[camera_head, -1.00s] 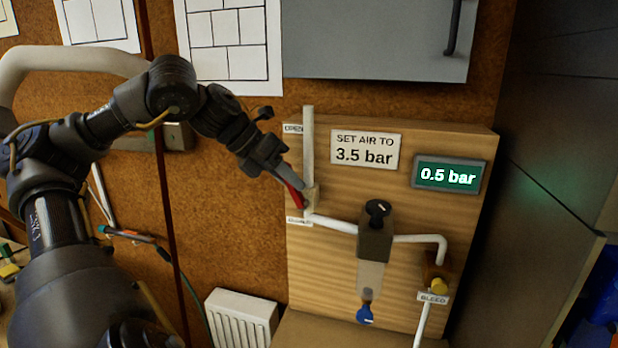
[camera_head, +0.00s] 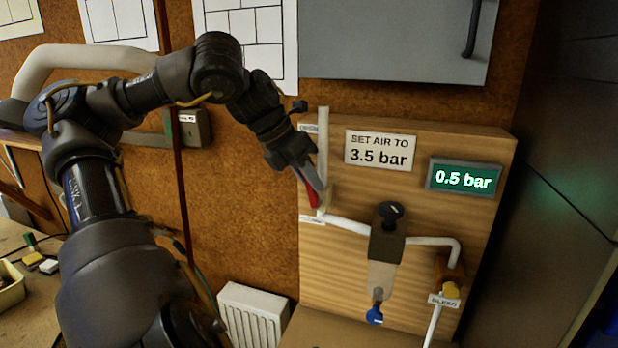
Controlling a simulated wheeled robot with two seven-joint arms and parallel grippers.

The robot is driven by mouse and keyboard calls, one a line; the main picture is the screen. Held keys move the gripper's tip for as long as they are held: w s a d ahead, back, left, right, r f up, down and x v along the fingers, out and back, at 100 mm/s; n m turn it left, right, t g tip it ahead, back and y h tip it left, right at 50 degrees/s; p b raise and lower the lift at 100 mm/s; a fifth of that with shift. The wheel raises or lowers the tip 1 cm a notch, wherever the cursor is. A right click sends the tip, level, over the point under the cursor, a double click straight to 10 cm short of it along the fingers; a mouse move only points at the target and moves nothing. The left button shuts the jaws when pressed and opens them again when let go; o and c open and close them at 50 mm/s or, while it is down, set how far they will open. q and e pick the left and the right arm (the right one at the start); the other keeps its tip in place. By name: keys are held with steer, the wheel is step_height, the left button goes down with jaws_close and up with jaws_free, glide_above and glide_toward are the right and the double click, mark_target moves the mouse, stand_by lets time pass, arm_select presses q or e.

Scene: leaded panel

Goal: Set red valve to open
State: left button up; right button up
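The red valve lever (camera_head: 311,193) is on the white pipe (camera_head: 323,150) at the left of the wooden board. It slants up and left from the valve, steeply, between the OPEN label (camera_head: 308,128) above and a lower label (camera_head: 312,219), whose text is too small to read. My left gripper (camera_head: 309,177) is at the lever, with a grey finger overlapping it; the fingers hide its upper part. I cannot tell whether they are closed on it. My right gripper is not in view.
A sign (camera_head: 380,151) reads SET AIR TO 3.5 bar; the green display (camera_head: 464,178) reads 0.5 bar. A regulator with a black knob (camera_head: 390,212) and a yellow bleed knob (camera_head: 451,290) are to the right. A grey cabinet (camera_head: 395,40) hangs above.

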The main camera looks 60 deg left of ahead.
arm_select(q)
steer(key=o, duration=0.4)
steer(key=b+v, duration=0.2)
steer(key=v, duration=0.8)
steer(key=shift+s+a+r, duration=0.15)
steer(key=shift+s+r, duration=0.1)
steer(key=shift+r, duration=0.05)
steer(key=shift+c, duration=0.3)
